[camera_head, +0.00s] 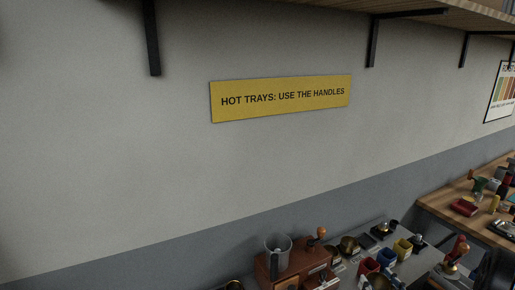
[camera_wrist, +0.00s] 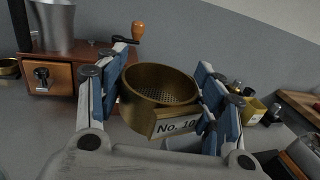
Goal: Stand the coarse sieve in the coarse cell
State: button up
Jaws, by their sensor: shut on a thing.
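In the wrist view my gripper (camera_wrist: 163,72) is shut on a round brass sieve (camera_wrist: 154,107). Its blue pads lie on the left and right sides of the rim. The sieve is open at the top with a perforated mesh inside, and a white label at its front reads "No. 10". It looks slightly tilted in this view. What lies under the sieve is hidden. I cannot make out the coarse cell in either view. In the head view I cannot pick out my gripper.
A wooden grinder box (camera_wrist: 52,77) with a metal hopper (camera_wrist: 54,27) and an orange-knobbed crank (camera_wrist: 138,30) stands behind left. A yellow container (camera_wrist: 252,110) is at right.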

jog(key=s+a+r+n+g+y, duration=0.1)
jog(key=s+a+n+y, duration=0.1)
jog(key=a, duration=1)
jog(key=s+a+r+n+g+y, duration=0.1)
jog(key=s+a+r+y, duration=0.1)
jog(key=a, duration=1.1)
jog(key=shift+s+a+r+n+y, duration=0.15)
jog(key=shift+s+r+n+y, duration=0.1)
jog(key=shift+s+n+y, duration=0.25)
jog(key=shift+w+y, duration=0.1)
jog(key=shift+y, duration=0.2)
